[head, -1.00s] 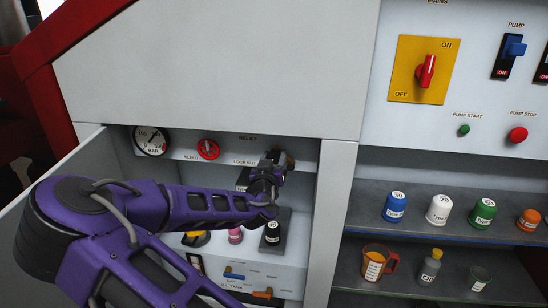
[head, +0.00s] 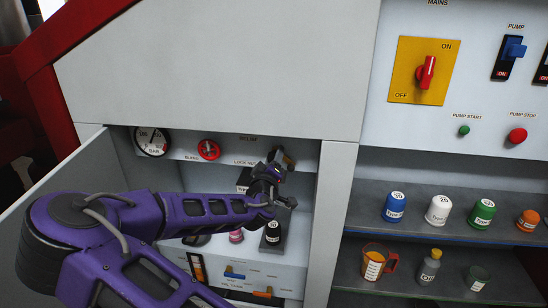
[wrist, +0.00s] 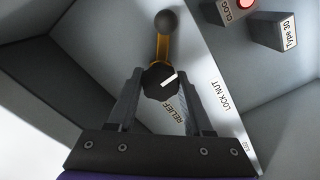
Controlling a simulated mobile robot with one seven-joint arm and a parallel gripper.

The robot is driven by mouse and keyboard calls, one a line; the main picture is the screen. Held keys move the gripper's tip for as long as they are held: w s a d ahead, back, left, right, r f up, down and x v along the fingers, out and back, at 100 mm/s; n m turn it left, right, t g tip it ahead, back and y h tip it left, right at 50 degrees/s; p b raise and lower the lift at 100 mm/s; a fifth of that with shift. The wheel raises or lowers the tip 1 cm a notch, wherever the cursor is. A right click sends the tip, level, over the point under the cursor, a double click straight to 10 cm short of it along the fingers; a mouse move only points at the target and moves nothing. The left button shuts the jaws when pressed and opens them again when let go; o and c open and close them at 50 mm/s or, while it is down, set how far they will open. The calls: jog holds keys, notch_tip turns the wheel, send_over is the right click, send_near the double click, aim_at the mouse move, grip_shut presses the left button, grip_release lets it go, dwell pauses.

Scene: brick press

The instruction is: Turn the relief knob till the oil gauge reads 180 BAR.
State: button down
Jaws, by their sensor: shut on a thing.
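The relief knob (wrist: 156,84) is black with a white mark on its face, on the panel strip labelled RELIEF and LOCK NUT in the wrist view. My gripper (wrist: 158,92) is shut on it, one finger on each side. A yellow lever (wrist: 163,46) with a dark ball end sticks out from behind the knob. In the head view my gripper (head: 276,170) is at the recess's right side and mostly hides the knob. The round oil gauge (head: 152,141), marked BAR, is at the recess's upper left; its reading is too small to tell.
A red bleed handwheel (head: 208,149) sits between the gauge and my gripper. The recess's right wall (head: 331,215) is close to my gripper. Shelves with capped containers (head: 438,209) are further right.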

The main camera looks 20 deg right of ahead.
jog(key=shift+n, duration=0.6)
jog(key=shift+c, duration=1.5)
grip_release()
